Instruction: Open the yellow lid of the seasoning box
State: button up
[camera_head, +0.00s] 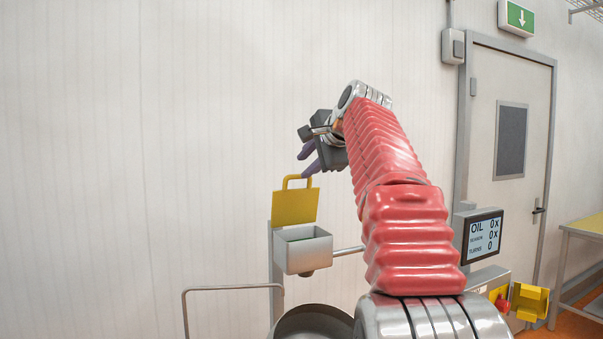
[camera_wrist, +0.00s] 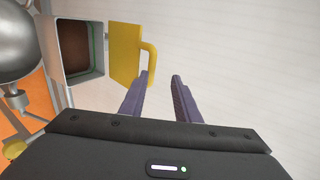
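The seasoning box (camera_head: 303,252) is a grey open-topped box on a post, left of my arm in the head view. Its yellow lid (camera_head: 295,207) stands upright at the back of the box, with its loop handle on top. In the wrist view the lid (camera_wrist: 125,53) is swung away from the box mouth, and the box (camera_wrist: 91,70) shows dark brown contents. My gripper (camera_head: 306,160) is just above the lid handle. In the wrist view its two purple fingers (camera_wrist: 162,77) are apart with nothing between them; the left fingertip is close to the handle, and contact cannot be told.
A round metal pan (camera_head: 312,322) and a rail (camera_head: 230,288) are below the box. A screen reading OIL (camera_head: 482,237) and another yellow part (camera_head: 529,301) are at the right, by a door (camera_head: 508,140). The wall at left is bare.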

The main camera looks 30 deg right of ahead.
jog(key=shift+v, duration=2.75)
jog(key=shift+c, duration=0.4)
jog(key=shift+s+d, duration=0.1)
jog(key=shift+s, duration=0.05)
jog(key=shift+c, duration=0.7)
jog(key=s+r, duration=0.2)
jog(key=s, duration=0.1)
jog(key=shift+s+h, duration=0.1)
jog(key=shift+h, duration=0.2)
jog(key=c, duration=0.4)
jog(key=shift+m+t+y, duration=0.3)
jog(key=shift+t+y, duration=0.4)
jog(key=shift+t, duration=0.1)
jog(key=s+a, duration=0.1)
jog(key=s+a+f, duration=0.1)
jog(key=s+a, duration=0.1)
jog(key=shift+s+a+f, duration=0.1)
jog(key=shift+s+f, duration=0.2)
grip_shut()
notch_tip(320, 180, down, 7)
jog(key=s+d+t+h, duration=0.1)
jog(key=s+t, duration=0.1)
jog(key=t, duration=0.1)
jog(key=shift+d+t, duration=0.25)
jog(key=shift+t, duration=0.15)
